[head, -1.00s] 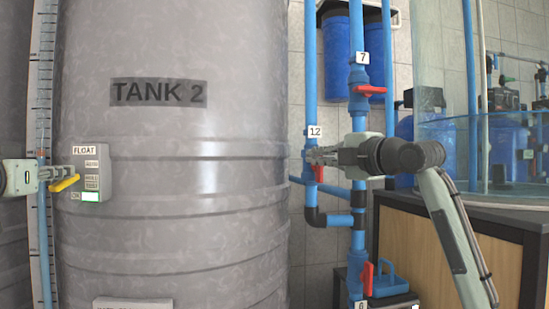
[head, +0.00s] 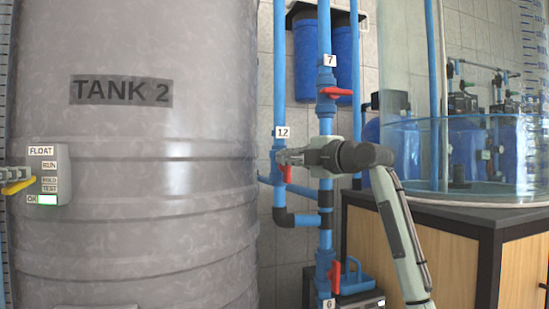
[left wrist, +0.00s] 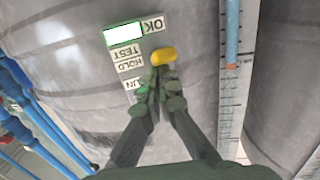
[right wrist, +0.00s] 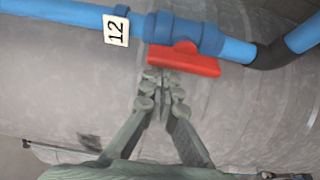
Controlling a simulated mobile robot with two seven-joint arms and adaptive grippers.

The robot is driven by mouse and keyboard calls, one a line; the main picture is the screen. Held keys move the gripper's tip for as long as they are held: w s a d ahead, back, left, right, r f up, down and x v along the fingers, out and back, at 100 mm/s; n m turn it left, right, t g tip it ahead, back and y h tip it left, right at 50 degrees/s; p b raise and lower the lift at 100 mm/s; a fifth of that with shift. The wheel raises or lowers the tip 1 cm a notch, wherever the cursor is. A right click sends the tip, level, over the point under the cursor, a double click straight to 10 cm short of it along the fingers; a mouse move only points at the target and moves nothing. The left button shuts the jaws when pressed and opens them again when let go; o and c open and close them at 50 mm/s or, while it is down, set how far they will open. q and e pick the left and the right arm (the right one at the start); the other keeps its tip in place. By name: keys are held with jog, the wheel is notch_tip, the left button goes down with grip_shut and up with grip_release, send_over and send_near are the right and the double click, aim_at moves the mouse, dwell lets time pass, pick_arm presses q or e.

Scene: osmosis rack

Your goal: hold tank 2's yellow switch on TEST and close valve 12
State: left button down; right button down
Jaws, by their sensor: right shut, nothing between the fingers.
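The yellow switch (head: 18,186) is on the FLOAT box (head: 61,183) of tank 2, at the left edge of the head view. In the left wrist view its yellow lever (left wrist: 162,55) lies beside the TEST label, just beyond my left gripper (left wrist: 162,75). The left fingers are together at the lever; any contact is unclear. A lit panel with a green border shows by OK. Valve 12's red handle (right wrist: 185,60) lies roughly along its blue pipe. My right gripper (right wrist: 165,76) is shut and empty just short of the handle; it also shows in the head view (head: 284,156).
Valve 7 (head: 336,93) has a red handle above and to the right, and another red valve handle (head: 334,277) is below. Blue pipes run close around my right gripper. A wooden cabinet (head: 415,225) with a glass tank stands at the right.

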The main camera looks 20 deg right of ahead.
pick_arm(q)
jog(key=shift+f, duration=0.1)
pick_arm(e)
jog(key=shift+m+t, duration=0.3)
jog(key=shift+m, duration=0.4)
pick_arm(q)
jog(key=shift+a, duration=0.1)
pick_arm(e)
jog(key=shift+d+m, duration=0.1)
jog(key=shift+m, duration=0.2)
jog(key=d+m+t+h, duration=0.1)
jog(key=m, duration=0.5)
jog(key=d+m+t+h, duration=0.1)
jog(key=m+h, duration=0.1)
jog(key=m, duration=0.4)
jog(key=d+f+m+t+h, duration=0.1)
jog(key=m+t+h, duration=0.1)
jog(key=m, duration=0.4)
jog(key=shift+d, duration=0.25)
jog(key=shift+f, duration=0.15)
